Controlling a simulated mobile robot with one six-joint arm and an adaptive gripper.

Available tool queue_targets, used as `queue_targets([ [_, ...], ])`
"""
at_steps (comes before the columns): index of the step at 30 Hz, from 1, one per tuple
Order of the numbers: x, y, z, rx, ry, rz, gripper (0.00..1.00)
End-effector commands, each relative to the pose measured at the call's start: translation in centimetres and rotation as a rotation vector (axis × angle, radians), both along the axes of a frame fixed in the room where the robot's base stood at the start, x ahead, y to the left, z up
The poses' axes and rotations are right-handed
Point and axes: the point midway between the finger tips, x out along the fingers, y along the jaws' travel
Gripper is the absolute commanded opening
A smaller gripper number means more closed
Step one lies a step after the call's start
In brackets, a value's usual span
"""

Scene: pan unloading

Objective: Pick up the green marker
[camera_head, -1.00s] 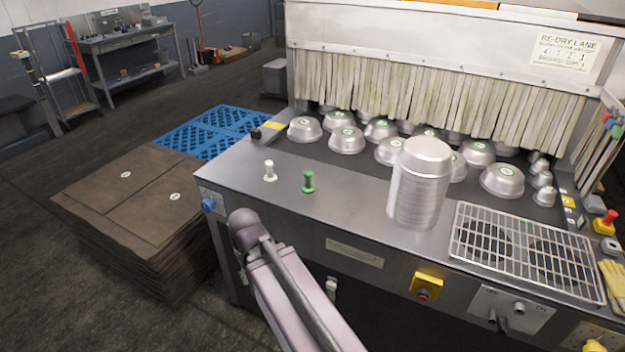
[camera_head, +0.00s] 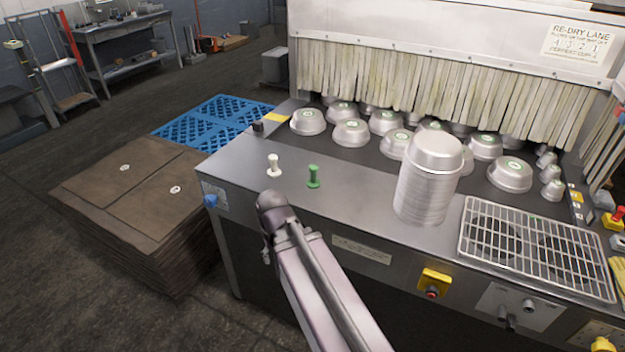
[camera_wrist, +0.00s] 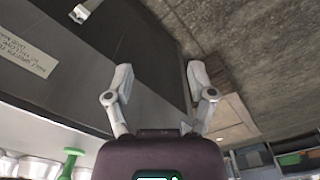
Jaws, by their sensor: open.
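The green marker (camera_head: 313,177) is a small peg with a wide base and a rounded top. It stands upright on the steel counter (camera_head: 245,160) near the front edge. A similar white marker (camera_head: 274,165) stands to its left. In the wrist view the green marker (camera_wrist: 70,160) shows at the lower left, off to the side of the fingers. My gripper (camera_wrist: 155,80) is open and empty between its two fingers, apart from the marker. In the head view my arm reaches up to the counter's front edge, and the fingers cannot be made out there.
A tall stack of metal pans (camera_head: 428,180) stands right of the green marker. A wire grate (camera_head: 535,250) lies further right. Several upturned pans (camera_head: 350,132) sit behind, before a strip curtain (camera_head: 400,75). A stack of brown sheets (camera_head: 120,200) and a blue pallet (camera_head: 200,135) are at left.

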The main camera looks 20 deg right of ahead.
Motion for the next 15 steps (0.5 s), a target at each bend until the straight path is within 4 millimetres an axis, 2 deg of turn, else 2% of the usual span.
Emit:
queue_targets([
  [4,2.6,-1.6,2.0,0.006,-0.034,-0.015,0.71],
  [8,5.7,-4.3,4.2,0.012,-0.084,-0.037,0.71],
  [15,12.6,-11.3,9.4,0.01,-0.209,-0.079,0.71],
])
